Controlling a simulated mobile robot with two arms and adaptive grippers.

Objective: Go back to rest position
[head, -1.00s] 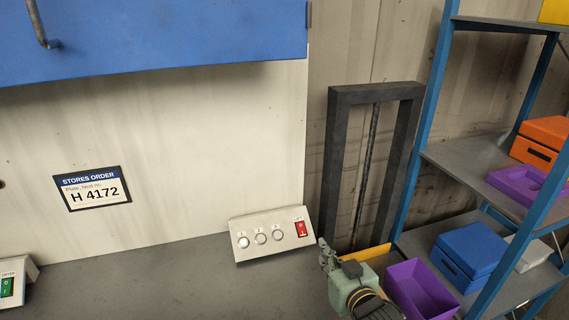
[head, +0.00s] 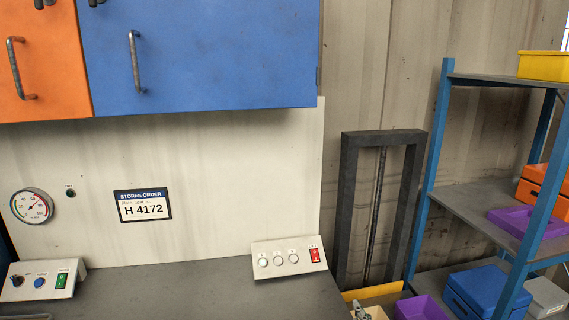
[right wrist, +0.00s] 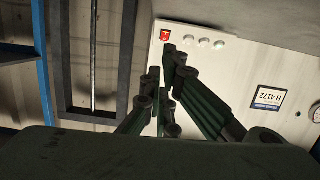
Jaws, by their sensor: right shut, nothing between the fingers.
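My right gripper (right wrist: 168,98) shows in the right wrist view with its green fingers together and nothing between them. The lift panel (head: 288,258), with several round white buttons and a red switch, stands at the right end of the grey worktop. My left gripper is out of view.
A dark upright lift frame (head: 348,200) stands right of the worktop (head: 190,290). A blue shelf rack (head: 425,190) with coloured boxes is farther right. A purple bin (head: 420,308) sits low beside it. Blue and orange cabinets (head: 200,60) hang above. The visible worktop centre is clear.

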